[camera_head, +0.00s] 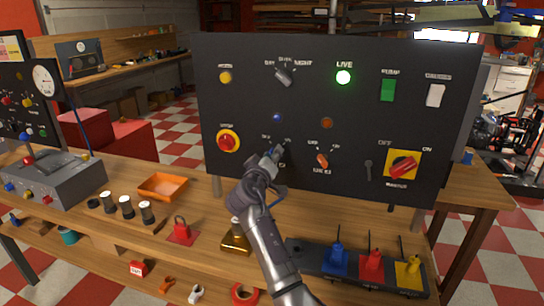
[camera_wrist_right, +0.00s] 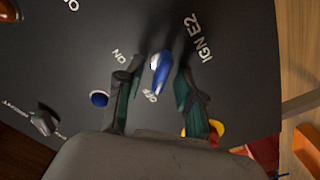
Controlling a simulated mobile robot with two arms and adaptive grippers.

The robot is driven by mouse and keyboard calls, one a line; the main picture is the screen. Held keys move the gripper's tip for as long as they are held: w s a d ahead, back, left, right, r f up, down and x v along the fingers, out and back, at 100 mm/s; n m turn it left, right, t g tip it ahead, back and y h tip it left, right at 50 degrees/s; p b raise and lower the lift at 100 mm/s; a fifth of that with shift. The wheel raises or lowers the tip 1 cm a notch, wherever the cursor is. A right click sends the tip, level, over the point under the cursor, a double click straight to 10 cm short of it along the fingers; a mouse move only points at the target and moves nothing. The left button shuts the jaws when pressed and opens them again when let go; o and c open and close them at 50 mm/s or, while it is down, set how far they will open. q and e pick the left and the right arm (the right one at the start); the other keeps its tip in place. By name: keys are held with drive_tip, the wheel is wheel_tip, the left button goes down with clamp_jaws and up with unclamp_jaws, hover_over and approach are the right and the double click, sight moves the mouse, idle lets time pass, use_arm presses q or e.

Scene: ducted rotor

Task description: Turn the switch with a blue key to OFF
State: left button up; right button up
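The switch with the blue key (camera_wrist_right: 160,72) is on the dark panel (camera_head: 340,115), left of its middle and below a blue lamp (camera_head: 277,118). In the wrist view its ON and OFF letters and an IGN E2 label show around it. The blue key has one end near the OFF letters, but I cannot tell which end is the pointer. My right gripper (camera_head: 272,153) is at this switch and hides most of it in the head view. Its two dark fingers (camera_wrist_right: 157,85) are apart, one on each side of the blue key, with gaps visible. My left gripper is not in view.
An orange-handled switch (camera_head: 321,160) is close on the right, then a keyhole plate and the red master switch (camera_head: 402,167) on yellow. A red stop button (camera_head: 228,141) is on the left. Below are a red padlock (camera_head: 181,231) and an orange tray (camera_head: 163,187) on the bench.

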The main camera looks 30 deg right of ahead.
drive_tip(key=v, duration=1.2)
drive_tip(key=shift+s+f, duration=0.1)
